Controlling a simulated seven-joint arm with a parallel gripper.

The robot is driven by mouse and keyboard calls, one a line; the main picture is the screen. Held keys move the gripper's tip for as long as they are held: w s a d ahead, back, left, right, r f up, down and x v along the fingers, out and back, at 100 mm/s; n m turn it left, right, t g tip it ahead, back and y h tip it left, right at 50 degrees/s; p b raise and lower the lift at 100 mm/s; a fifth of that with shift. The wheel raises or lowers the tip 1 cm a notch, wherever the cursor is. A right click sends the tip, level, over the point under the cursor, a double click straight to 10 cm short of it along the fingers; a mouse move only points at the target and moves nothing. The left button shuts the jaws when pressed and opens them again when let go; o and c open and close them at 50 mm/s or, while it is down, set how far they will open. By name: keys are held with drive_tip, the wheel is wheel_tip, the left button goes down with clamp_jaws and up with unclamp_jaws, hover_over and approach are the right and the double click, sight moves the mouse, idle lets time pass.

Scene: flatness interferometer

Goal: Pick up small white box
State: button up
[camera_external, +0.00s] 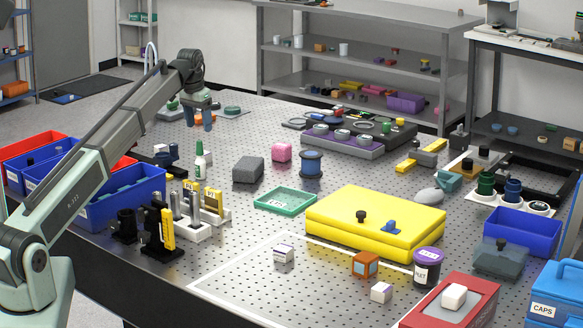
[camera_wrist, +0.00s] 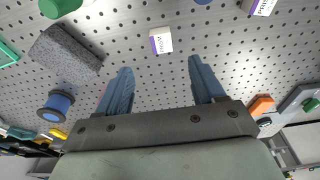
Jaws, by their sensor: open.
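In the wrist view, a small white box (camera_wrist: 161,40) with a purple side lies on the perforated table, ahead of my gripper (camera_wrist: 160,72) and between the lines of its two blue fingers. The fingers are apart with nothing between them. A second white box (camera_wrist: 259,6) is cut off at the top right edge. In the external view, my gripper (camera_external: 201,119) is over the far left of the table. Small white boxes show at the front: one (camera_external: 283,253), another (camera_external: 381,292), and one (camera_external: 454,296) on a red block. I cannot tell which matches the wrist view.
A grey block (camera_external: 248,170), pink cube (camera_external: 281,152), blue spool (camera_external: 311,164) and green tray (camera_external: 285,200) stand mid-table. A large yellow case (camera_external: 345,235) and orange cube (camera_external: 365,264) are nearer the front. Blue bins (camera_external: 125,197) stand left. Bare table lies around the nearest white box.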

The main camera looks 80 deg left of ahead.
drive_tip(key=f, duration=0.3)
drive_tip(key=a+f, duration=0.1)
drive_tip(key=f, duration=0.3)
drive_tip(key=w+f, duration=0.1)
drive_tip(key=f, duration=0.2)
drive_tip(key=shift+w+a+f, duration=0.1)
drive_tip(key=shift+a+f, duration=0.05)
drive_tip(key=shift+a, duration=0.05)
drive_tip(key=shift+c, duration=0.2)
drive_tip(key=c, duration=1.1)
